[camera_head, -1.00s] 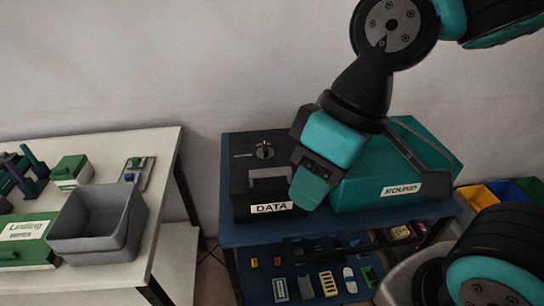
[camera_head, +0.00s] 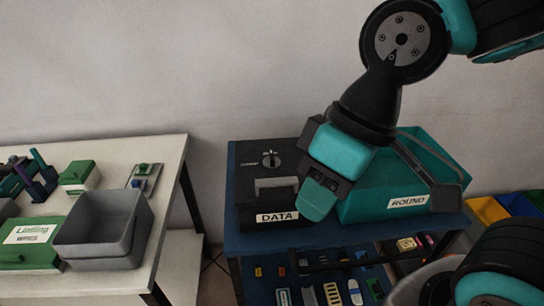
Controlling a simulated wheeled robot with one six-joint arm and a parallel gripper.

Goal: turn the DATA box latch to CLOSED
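The black DATA box (camera_head: 253,190) stands on the blue table, with a white DATA label on its front. Its round latch knob (camera_head: 271,160) is on top toward the back, and small lettering shows to the left of the knob, too small to read surely. Its mark seems to point up in the picture. My gripper (camera_head: 318,200) hangs over the right side of the DATA box, in front of and right of the knob and apart from it. A teal fingertip shows; its opening is not clear. The box's right side is partly hidden.
The teal ROUND bin (camera_head: 375,188) stands right beside the DATA box, behind my arm. Small parts lie on the shelf (camera_head: 300,262) below. A white table (camera_head: 160,200) at left holds a grey bin (camera_head: 104,222) and a green box (camera_head: 30,240). Yellow and blue bins (camera_head: 487,209) stand at far right.

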